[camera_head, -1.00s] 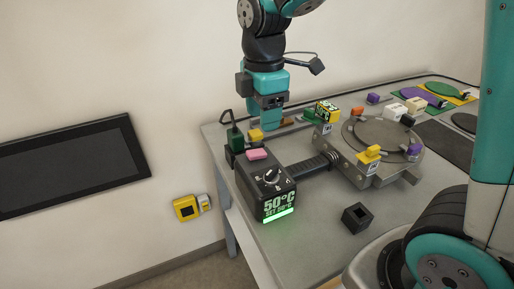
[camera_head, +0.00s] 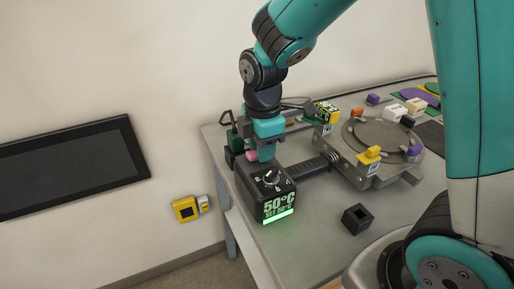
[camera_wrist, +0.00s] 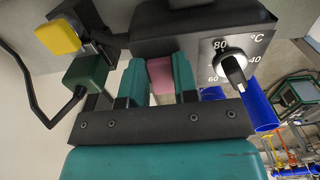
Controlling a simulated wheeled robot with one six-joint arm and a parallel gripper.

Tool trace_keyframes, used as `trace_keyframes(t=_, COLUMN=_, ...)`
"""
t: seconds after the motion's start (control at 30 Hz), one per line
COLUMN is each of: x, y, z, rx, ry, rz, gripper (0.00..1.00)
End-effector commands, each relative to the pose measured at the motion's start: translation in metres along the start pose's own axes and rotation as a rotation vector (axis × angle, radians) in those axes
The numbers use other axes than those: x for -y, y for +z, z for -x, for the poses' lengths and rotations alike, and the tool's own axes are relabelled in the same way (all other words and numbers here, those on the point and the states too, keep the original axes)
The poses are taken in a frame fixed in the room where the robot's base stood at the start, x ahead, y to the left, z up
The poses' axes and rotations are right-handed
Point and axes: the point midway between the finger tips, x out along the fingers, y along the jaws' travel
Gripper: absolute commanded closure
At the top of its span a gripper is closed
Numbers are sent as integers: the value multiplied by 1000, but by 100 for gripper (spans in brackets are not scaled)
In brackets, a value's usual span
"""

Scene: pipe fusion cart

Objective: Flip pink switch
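The pink switch (camera_head: 252,155) is on top of the dark control box (camera_head: 272,196), behind its dial. In the wrist view, the pink switch (camera_wrist: 160,75) lies between the two teal fingers of my gripper (camera_wrist: 159,68). The fingers stand apart, one on each side of it. The gaps are very small, and I cannot tell whether the fingers touch it. In the head view, my gripper (camera_head: 264,150) is down at the box top and partly covers the switch.
A dial (camera_wrist: 232,66) is right of my gripper in the wrist view. A yellow button (camera_wrist: 57,35) and a green connector (camera_wrist: 84,76) with a cable are at left. A round fixture (camera_head: 380,139) and a black hollow block (camera_head: 357,217) stand on the table (camera_head: 318,225).

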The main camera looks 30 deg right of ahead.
Motion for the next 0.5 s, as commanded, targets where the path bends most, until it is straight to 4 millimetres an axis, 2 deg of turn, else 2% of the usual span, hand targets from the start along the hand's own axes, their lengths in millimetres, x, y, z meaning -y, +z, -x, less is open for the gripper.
trace_keyframes(t=0.07, x=0, y=0, z=0, rx=0, ry=-1, rz=0, gripper=96)
trace_keyframes(t=0.23, x=0, y=-2, z=2, rx=27, ry=-3, rz=3, gripper=96)
trace_keyframes(t=0.5, x=1, y=-8, z=8, rx=256, ry=-6, rz=6, gripper=96)
